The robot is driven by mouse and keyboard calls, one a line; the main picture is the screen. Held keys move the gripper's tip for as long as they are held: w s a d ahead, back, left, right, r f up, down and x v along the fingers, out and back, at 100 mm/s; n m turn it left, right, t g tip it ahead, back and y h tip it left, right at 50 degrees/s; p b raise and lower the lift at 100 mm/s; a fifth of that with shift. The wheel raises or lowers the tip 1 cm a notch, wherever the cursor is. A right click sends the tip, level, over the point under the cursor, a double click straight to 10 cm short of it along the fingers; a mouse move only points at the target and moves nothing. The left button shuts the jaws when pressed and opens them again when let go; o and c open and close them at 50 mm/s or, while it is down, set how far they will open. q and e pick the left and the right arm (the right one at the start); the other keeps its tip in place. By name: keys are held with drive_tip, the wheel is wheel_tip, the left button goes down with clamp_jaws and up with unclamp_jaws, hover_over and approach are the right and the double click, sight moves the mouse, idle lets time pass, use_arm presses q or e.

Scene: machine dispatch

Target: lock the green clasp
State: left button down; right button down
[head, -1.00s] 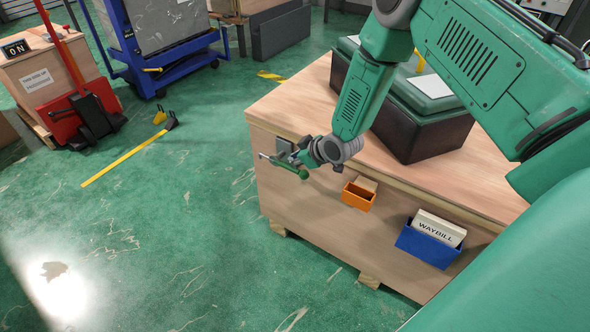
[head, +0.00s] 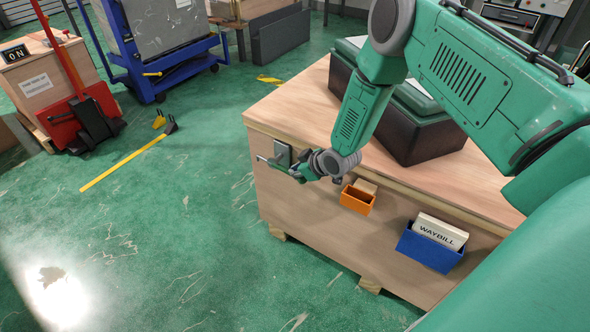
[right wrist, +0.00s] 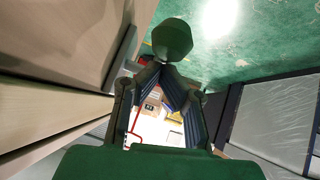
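The clasp (head: 283,153) is a grey plate with a thin metal bar, on the front face of the wooden crate near its left corner. Its green knob (right wrist: 172,38) shows large in the right wrist view, just beyond my fingertips. In the head view the knob blends with my gripper. My right gripper (head: 295,172) is at the clasp, low beside the plate. In the right wrist view its fingers (right wrist: 163,68) come together at the tips, close to the knob. I cannot tell whether they touch it. I see nothing clearly held between them. My left gripper is not in view.
The wooden crate (head: 290,205) carries a dark case (head: 395,125) on top. An orange bin (head: 356,200) and a blue waybill holder (head: 428,248) are on its front, right of the clasp. A red pallet jack (head: 85,115) and blue cart (head: 165,75) stand further back.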

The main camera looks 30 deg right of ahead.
sight(283, 167)
wheel_tip(283, 167, down, 10)
drive_tip(key=w+a+b, duration=0.1)
drive_tip(key=w+b, duration=0.1)
drive_tip(key=b, duration=0.4)
drive_tip(key=shift+w+a+r, duration=0.15)
drive_tip(key=shift+w+a, duration=0.05)
drive_tip(key=shift+w, duration=0.05)
idle(0.4)
drive_tip(key=shift+w, duration=0.1)
idle(0.4)
wheel_tip(283, 167, up, 10)
drive_tip(key=shift+f, duration=0.1)
idle(0.3)
idle(0.4)
